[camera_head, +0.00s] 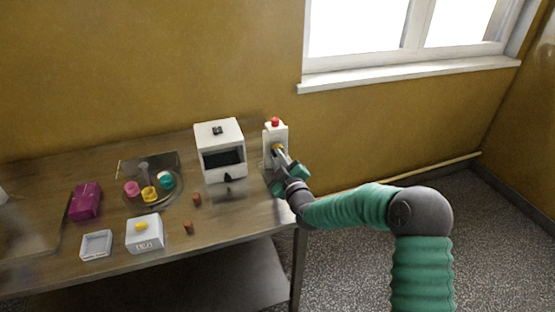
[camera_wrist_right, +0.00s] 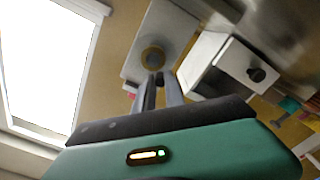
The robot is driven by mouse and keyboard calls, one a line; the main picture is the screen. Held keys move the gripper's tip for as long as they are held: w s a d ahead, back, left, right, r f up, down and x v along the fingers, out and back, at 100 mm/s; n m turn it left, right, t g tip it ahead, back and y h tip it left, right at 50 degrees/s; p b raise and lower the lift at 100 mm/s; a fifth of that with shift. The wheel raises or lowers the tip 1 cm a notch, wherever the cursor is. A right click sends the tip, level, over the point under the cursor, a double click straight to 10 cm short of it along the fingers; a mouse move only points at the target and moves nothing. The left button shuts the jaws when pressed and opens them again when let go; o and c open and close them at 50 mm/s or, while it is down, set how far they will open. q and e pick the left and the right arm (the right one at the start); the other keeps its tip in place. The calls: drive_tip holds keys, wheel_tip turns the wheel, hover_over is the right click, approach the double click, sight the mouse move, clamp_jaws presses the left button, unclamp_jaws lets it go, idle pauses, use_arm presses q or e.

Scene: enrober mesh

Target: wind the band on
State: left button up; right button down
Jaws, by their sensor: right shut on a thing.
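A white upright box (camera_head: 269,133) with a red button (camera_head: 275,122) on top stands at the right end of the table, against the wall. A round brass-coloured knob (camera_wrist_right: 152,57) sits on its face, and the box also shows in the right wrist view (camera_wrist_right: 178,24). My right gripper (camera_head: 279,151) reaches the box from the front right and is shut on the knob; its fingers (camera_wrist_right: 158,77) hide part of the contact. The white machine (camera_head: 219,133) with a dark front opening stands left of the box. I see no separate band. My left gripper is out of view.
The table's front right is mostly clear.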

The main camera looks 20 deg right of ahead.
drive_tip(key=shift+d+m, duration=0.1)
drive_tip(key=shift+m, duration=0.3)
drive_tip(key=m+b, duration=0.1)
drive_tip(key=m, duration=0.2)
drive_tip(key=d+m, duration=0.1)
drive_tip(key=m, duration=0.3)
drive_tip(key=d+m+b, duration=0.1)
drive_tip(key=m, duration=0.3)
drive_tip(key=shift+d+r+b, duration=0.2)
drive_tip(key=shift+r+b, duration=0.15)
drive_tip(key=shift+r, duration=0.05)
drive_tip(key=m, duration=0.2)
drive_tip(key=d+m, duration=0.1)
drive_tip(key=m, duration=0.3)
drive_tip(key=shift+d+f+m, duration=0.25)
drive_tip(key=shift+f+m, duration=0.05)
drive_tip(key=shift+f, duration=0.05)
drive_tip(key=shift+d+f+m+b, duration=0.1)
drive_tip(key=shift+f+m, duration=0.1)
drive_tip(key=shift+m, duration=0.7)
drive_tip(key=shift+d+f+m+b, duration=0.1)
drive_tip(key=shift+f+m+b, duration=0.1)
drive_tip(key=shift+m, duration=0.7)
drive_tip(key=shift+d+f+m+b, duration=0.1)
drive_tip(key=shift+f+m, duration=0.1)
drive_tip(key=shift+m, duration=0.7)
